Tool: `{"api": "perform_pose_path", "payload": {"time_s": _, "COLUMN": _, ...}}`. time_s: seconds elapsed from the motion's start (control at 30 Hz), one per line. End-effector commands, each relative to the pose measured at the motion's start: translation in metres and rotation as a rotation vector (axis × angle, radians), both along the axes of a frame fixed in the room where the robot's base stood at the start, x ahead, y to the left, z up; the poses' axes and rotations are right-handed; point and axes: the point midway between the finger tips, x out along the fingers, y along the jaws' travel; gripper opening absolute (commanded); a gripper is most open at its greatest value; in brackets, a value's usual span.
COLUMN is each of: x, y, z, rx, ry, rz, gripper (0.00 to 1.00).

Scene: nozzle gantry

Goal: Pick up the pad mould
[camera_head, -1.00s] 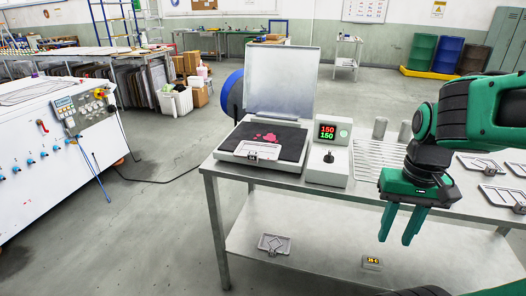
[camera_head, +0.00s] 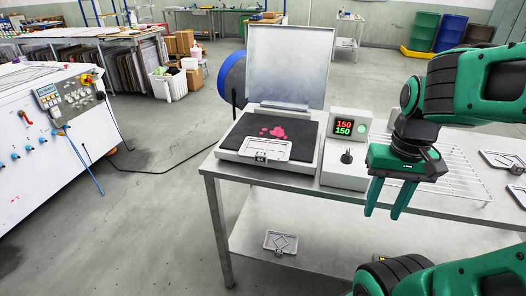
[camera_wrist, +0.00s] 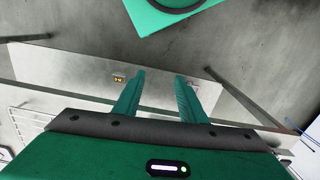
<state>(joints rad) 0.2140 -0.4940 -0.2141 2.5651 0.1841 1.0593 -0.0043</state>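Several flat grey moulds with handles are in view, and I cannot tell for certain which is the pad mould. One mould (camera_head: 265,147) lies at the front of the black pad of the open press, beside pink patches. Another mould (camera_head: 281,242), with a diamond shape, lies on the lower shelf. More moulds (camera_head: 503,160) lie at the table's right, partly cut off by the frame. My gripper (camera_head: 384,214) points down at the table's front edge, right of the press. It is open and empty; the wrist view shows its two fingers (camera_wrist: 158,76) apart with nothing between.
A control box (camera_head: 345,165) reading 150 and 150 stands right of the press, with a wire rack (camera_head: 455,178) behind my gripper. A small yellow-and-black item (camera_wrist: 118,78) is on the lower shelf.

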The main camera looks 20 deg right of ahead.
Motion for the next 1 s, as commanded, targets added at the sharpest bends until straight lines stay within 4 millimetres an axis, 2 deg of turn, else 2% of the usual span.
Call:
{"api": "perform_pose_path", "payload": {"time_s": 0.07, "x": 0.003, "y": 0.000, "z": 0.005, "rx": -0.001, "ry": -0.018, "rz": -0.033, "gripper": 0.38}}
{"api": "perform_pose_path", "payload": {"time_s": 0.17, "x": 0.022, "y": 0.003, "z": 0.010, "rx": 0.008, "ry": -0.034, "rz": -0.117, "gripper": 0.38}}
{"api": "perform_pose_path", "payload": {"time_s": 0.47, "x": 0.113, "y": 0.026, "z": 0.039, "rx": 0.089, "ry": -0.096, "rz": -0.558, "gripper": 0.38}}
{"api": "perform_pose_path", "payload": {"time_s": 0.8, "x": 0.210, "y": 0.075, "z": 0.068, "rx": 0.249, "ry": -0.071, "rz": -1.071, "gripper": 0.38}}
{"api": "perform_pose_path", "payload": {"time_s": 1.0, "x": 0.255, "y": 0.109, "z": 0.082, "rx": 0.339, "ry": 0.001, "rz": -1.342, "gripper": 0.38}}
